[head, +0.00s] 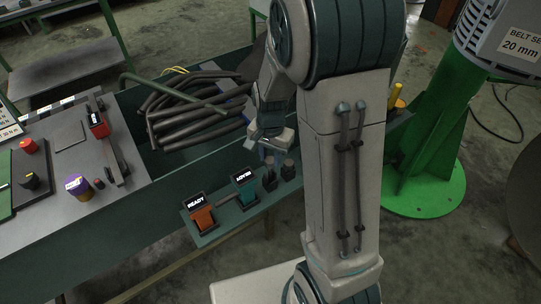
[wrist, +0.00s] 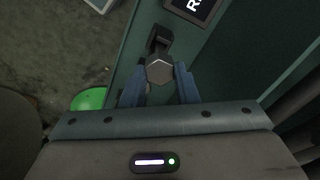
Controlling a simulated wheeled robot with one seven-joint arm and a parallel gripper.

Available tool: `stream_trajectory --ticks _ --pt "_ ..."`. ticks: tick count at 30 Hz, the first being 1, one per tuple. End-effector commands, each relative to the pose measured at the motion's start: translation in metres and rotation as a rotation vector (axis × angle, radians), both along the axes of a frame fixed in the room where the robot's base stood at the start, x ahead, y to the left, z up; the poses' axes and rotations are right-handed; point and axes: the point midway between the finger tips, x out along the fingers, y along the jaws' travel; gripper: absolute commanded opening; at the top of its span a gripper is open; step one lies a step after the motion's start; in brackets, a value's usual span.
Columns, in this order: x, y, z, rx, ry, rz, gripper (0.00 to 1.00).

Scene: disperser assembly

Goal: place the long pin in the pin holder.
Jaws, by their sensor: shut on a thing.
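My gripper (wrist: 158,76) is shut on a grey hexagonal head between its two blue fingers, which appears to be the top of the long pin (wrist: 160,69). In the head view my gripper (head: 268,147) is over the right part of the narrow green shelf, partly behind my arm. Dark upright sockets stand below it; they look like the pin holder (head: 270,182). A dark block also shows just beyond the pin in the wrist view (wrist: 159,39). The pin's lower part is hidden, so I cannot tell whether it is in a socket.
An orange READY holder (head: 202,217) and a teal labelled holder (head: 244,187) stand on the shelf (head: 222,228), left of the gripper. A bin holds dark rods (head: 190,112). A green pillar (head: 430,140) stands at the right.

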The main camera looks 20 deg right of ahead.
Motion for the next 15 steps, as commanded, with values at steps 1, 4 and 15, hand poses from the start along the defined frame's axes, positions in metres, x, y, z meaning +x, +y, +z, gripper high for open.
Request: stream_trajectory --ticks 1,4,15 --pt "-0.0003 -0.0001 -0.0038 0.0 0.001 -0.001 0.0" --pt "0.0002 -0.0001 -0.0056 0.0 -0.001 -0.001 0.0" --pt "0.0001 -0.0003 -0.0122 0.0 -0.001 -0.001 0.0"
